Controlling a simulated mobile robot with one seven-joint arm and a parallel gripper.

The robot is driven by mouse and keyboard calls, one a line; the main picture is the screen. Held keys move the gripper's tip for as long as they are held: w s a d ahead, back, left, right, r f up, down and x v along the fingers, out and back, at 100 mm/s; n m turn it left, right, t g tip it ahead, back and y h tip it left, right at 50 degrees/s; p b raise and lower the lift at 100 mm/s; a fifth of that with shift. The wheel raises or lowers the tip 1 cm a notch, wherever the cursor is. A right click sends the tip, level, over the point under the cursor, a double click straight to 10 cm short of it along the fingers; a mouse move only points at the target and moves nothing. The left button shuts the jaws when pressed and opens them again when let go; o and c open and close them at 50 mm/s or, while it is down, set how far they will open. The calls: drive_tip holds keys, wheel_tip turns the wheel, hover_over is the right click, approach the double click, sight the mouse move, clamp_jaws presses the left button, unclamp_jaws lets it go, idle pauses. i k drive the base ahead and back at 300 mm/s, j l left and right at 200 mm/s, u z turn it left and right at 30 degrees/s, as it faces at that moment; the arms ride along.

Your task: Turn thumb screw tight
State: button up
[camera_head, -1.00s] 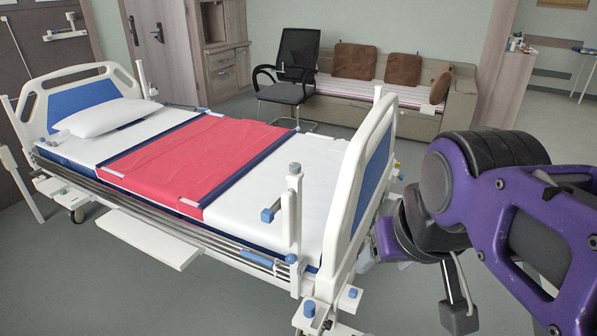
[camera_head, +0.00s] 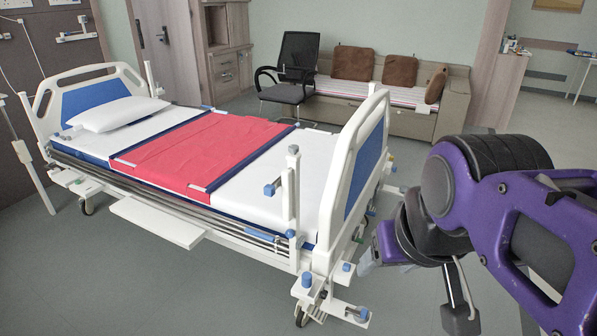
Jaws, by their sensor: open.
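Several blue knobs show on the white hospital bed (camera_head: 135,205). One blue knob (camera_head: 271,189) sticks out sideways from the upright post near the foot end. Another blue knob (camera_head: 307,280) stands on the low corner bracket, with a smaller blue cap (camera_head: 347,267) to its right. I cannot tell which of them is the thumb screw. My gripper (camera_head: 368,259) is at the end of my purple arm, just right of the bed's foot end in the picture. It is open and looks empty. Its fingers are small and partly hidden by my wrist.
The white and blue footboard (camera_head: 362,170) rises left of my gripper. A pale side panel (camera_head: 158,221) juts from the bed's near side. A black chair (camera_head: 290,72) and a sofa (camera_head: 408,122) stand behind. Grey floor is clear at front left and far right.

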sight(323, 294)
drive_tip(key=i+l+u, duration=0.1)
drive_tip(key=u, duration=0.3)
drive_tip(key=i+l+u, duration=0.15)
drive_tip(key=u, duration=0.25)
drive_tip(key=i+l, duration=0.05)
drive_tip(key=i, duration=0.05)
